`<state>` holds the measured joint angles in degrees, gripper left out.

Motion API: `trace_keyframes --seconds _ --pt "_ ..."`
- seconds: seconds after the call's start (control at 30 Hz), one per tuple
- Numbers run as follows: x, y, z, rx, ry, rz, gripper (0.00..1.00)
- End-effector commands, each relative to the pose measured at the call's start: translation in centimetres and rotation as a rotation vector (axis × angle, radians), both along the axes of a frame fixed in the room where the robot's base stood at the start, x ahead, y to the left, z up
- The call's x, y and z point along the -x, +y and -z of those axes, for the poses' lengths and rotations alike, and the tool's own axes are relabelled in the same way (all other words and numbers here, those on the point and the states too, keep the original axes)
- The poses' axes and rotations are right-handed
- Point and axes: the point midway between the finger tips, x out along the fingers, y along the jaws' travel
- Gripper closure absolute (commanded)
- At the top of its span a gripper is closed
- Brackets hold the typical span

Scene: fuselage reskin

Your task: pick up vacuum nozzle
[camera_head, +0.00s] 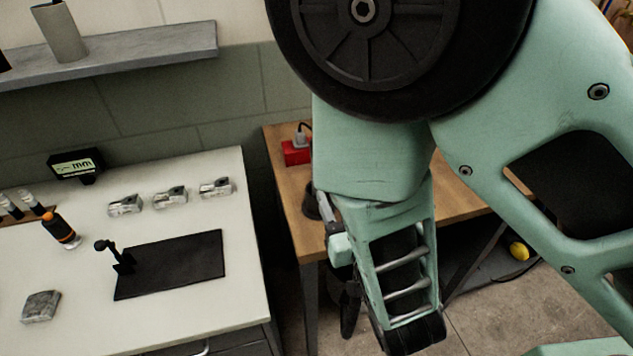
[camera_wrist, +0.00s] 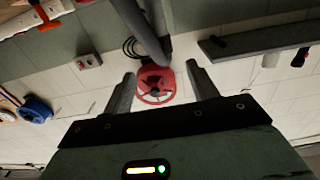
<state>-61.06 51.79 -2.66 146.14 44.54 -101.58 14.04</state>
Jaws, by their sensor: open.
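My gripper (camera_wrist: 160,69) is open in the wrist view, with its two fingers apart and nothing between them. A red valve wheel on a pipe shows beyond the fingers, apart from them. I cannot pick out the vacuum nozzle for certain in either view. A dark round item (camera_head: 311,204) on the wooden bench is partly hidden behind my arm, and I cannot tell what it is. My arm covers much of the head view.
A pale table (camera_head: 205,305) holds a black mat (camera_head: 180,264), several metal clips, a small display (camera_head: 76,164) and a grey block (camera_head: 41,306). The wooden bench (camera_head: 283,180) carries a red box (camera_head: 296,152). A grey shelf (camera_head: 130,62) is on the wall.

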Motion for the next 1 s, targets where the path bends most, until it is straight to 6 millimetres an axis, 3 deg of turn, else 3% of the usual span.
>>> trace_keyframes --seconds 0.3,0.6,1.0 --pt "-1.8 0.4 0.5 -0.003 -0.002 0.000 0.42" --pt "-7.0 2.0 -0.3 0.002 -0.001 0.000 0.42" --pt "-10.6 3.3 -0.6 0.002 -0.001 -0.001 0.42"
